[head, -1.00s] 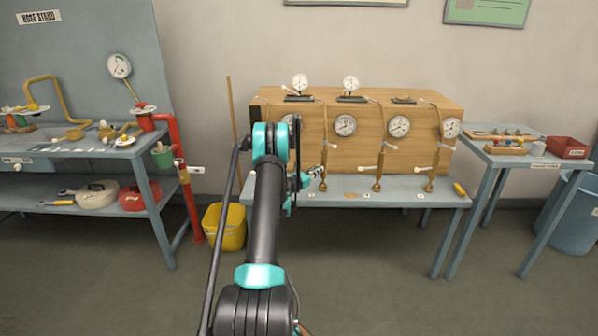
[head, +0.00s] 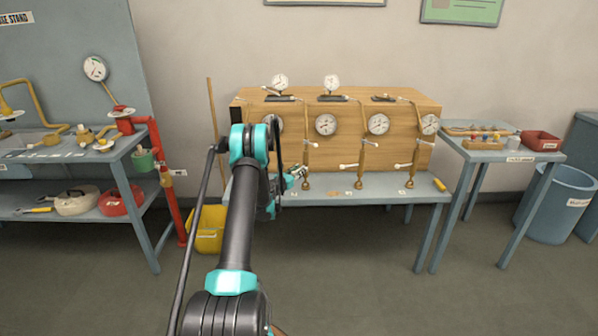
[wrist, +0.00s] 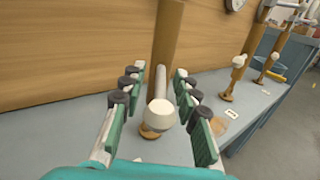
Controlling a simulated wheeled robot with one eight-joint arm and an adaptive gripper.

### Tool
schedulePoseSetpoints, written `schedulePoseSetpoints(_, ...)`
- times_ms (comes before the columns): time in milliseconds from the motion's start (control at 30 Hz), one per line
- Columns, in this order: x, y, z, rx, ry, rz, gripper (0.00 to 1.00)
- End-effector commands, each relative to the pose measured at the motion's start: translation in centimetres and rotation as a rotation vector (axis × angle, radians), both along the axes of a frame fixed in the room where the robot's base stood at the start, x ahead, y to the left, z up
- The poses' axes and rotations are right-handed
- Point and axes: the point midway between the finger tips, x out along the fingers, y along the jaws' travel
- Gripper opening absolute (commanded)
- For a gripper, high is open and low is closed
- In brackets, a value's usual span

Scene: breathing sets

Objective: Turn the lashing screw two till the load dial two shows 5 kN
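The wooden load box stands on the blue-grey bench with several round dials on its front. The dial I take as load dial two (head: 326,125) is second from the left; its reading is too small to make out. Below it is a brass lashing screw (head: 306,181), probably number two. My gripper (head: 297,174) is beside this screw in the head view. In the wrist view my gripper (wrist: 157,80) is open, its fingers on either side of a white-knobbed handle (wrist: 160,115) in front of a brass post. Gaps show between the fingers and the knob.
Two more lashing screws (head: 359,183) (head: 410,182) with white handles stand to the right. A yellow object (head: 440,185) lies at the bench's right end. A yellow bucket (head: 207,232) stands at the left. The floor in front is clear.

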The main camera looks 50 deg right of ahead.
Motion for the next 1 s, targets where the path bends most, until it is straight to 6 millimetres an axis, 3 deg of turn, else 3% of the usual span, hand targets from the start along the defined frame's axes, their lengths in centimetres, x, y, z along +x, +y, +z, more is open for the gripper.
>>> schedulePoseSetpoints(267,-0.1,0.5,0.0,0.0,0.001,0.0,0.31)
schedulePoseSetpoints(800,-1.1,10.1,0.0,0.0,0.0,0.003,0.31)
schedulePoseSetpoints(1000,-1.4,11.8,0.0,0.0,0.0,0.001,0.31)
